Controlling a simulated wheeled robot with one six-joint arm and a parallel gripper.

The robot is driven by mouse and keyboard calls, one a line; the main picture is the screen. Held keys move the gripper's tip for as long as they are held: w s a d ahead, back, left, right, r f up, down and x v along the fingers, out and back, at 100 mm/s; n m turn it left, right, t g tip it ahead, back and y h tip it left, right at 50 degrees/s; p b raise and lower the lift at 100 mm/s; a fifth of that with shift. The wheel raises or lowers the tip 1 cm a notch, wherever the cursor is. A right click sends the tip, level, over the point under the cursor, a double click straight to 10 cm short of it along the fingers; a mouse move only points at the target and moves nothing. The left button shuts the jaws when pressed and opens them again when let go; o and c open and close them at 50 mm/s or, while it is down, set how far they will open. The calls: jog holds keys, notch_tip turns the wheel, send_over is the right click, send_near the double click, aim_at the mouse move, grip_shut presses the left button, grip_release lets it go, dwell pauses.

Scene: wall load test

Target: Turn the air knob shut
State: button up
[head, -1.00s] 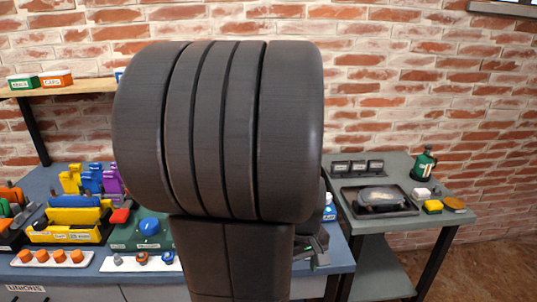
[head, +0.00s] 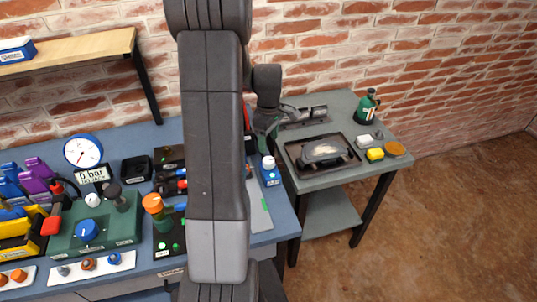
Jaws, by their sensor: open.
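A round blue knob (head: 88,230) sits on a green box (head: 112,240) at the front left of the bench. An orange-topped knob (head: 153,204) stands on a dark panel to its right. I cannot read a label that tells which is the air knob. A white dial gauge (head: 83,151) stands behind the green box, over a display reading "0 bar". My gripper (head: 300,117) is over the back left of the side table, well to the right of both knobs. It is open and partly hidden behind my arm.
The side table (head: 277,168) holds a dark tray (head: 292,152), a green bottle (head: 367,106), a yellow block (head: 375,154) and a small dish. A blue-and-white bottle (head: 270,171) stands at the bench's right end. My arm hides part of the bench. A wooden shelf (head: 70,55) hangs at upper left.

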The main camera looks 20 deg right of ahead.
aim_at(269, 160)
notch_tip(269, 160, down, 9)
jog(key=shift+r+p, duration=0.15)
jog(key=shift+p, duration=0.4)
jog(key=c, duration=1)
